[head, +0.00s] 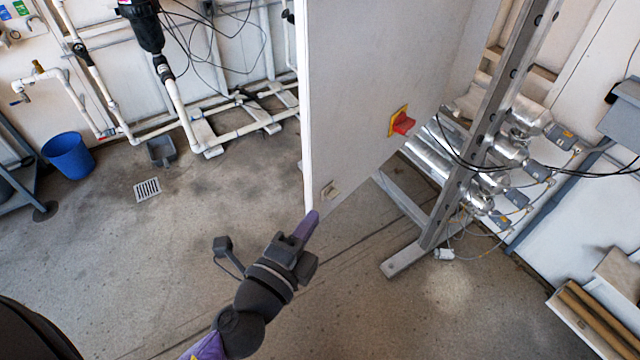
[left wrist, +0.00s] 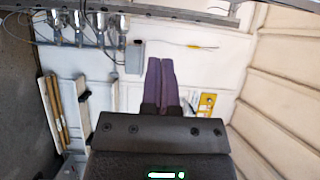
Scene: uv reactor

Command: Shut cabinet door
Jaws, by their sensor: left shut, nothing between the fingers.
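The cabinet door (head: 375,80) is a large light grey panel with a white left edge in the head view. My left gripper (head: 311,219) is at the door's lower left corner, purple fingers together and empty. I cannot tell whether they touch the door. The shut fingers also show in the left wrist view (left wrist: 161,78). My right gripper is not in view.
A metal frame (head: 470,170) with silver reactor cylinders (head: 490,185) stands right of the door, its foot on the floor. White pipes (head: 180,115) run along the back wall. A blue bucket (head: 68,154) stands at left. The floor (head: 150,250) left of my gripper is largely clear.

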